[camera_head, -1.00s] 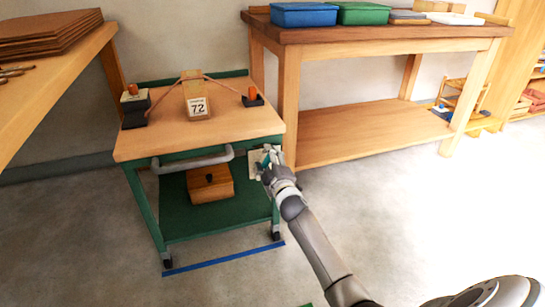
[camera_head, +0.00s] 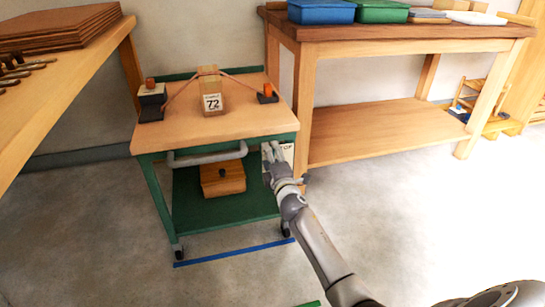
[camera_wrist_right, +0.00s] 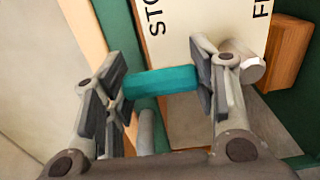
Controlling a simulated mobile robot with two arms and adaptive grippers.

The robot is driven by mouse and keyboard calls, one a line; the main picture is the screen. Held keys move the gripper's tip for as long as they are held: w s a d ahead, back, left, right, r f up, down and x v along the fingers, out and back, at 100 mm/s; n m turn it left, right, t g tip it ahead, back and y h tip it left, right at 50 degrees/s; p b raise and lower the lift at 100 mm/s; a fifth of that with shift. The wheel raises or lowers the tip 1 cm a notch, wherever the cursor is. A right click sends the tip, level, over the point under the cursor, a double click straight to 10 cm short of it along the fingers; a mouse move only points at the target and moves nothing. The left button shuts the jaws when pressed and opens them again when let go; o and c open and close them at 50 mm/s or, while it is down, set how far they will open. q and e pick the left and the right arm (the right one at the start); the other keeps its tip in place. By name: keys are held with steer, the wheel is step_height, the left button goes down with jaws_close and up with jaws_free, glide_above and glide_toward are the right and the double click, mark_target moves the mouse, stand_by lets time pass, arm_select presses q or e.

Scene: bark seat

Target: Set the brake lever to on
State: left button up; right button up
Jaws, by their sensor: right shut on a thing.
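The brake lever's teal grip (camera_wrist_right: 160,82) lies across the gap between the fingers of my right gripper (camera_wrist_right: 163,92) in the right wrist view. Both finger pads touch its ends. The cream brake plate (camera_wrist_right: 205,22) behind it shows cut-off letters "STO" and "F". The grip is below the "STO" side. A pale round knob (camera_wrist_right: 251,69) is beside the right finger, below the "F". In the head view, my right gripper (camera_head: 271,153) is at the cart's right front side and hides the lever. The plate (camera_head: 286,153) shows just right of it. My left gripper is not in view.
The green cart (camera_head: 157,205) has a wooden top with a "72" block (camera_head: 211,95), a grey handle (camera_head: 207,155) and a wooden box (camera_head: 222,178) below. Blue tape (camera_head: 232,254) lies on the floor in front. A workbench (camera_head: 400,40) stands close on the right.

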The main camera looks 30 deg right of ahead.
steer(key=o, duration=1.5)
steer(key=shift+a, duration=0.1)
steer(key=shift+c, duration=0.2)
steer(key=v, duration=1.2)
steer(key=shift+f, duration=0.1)
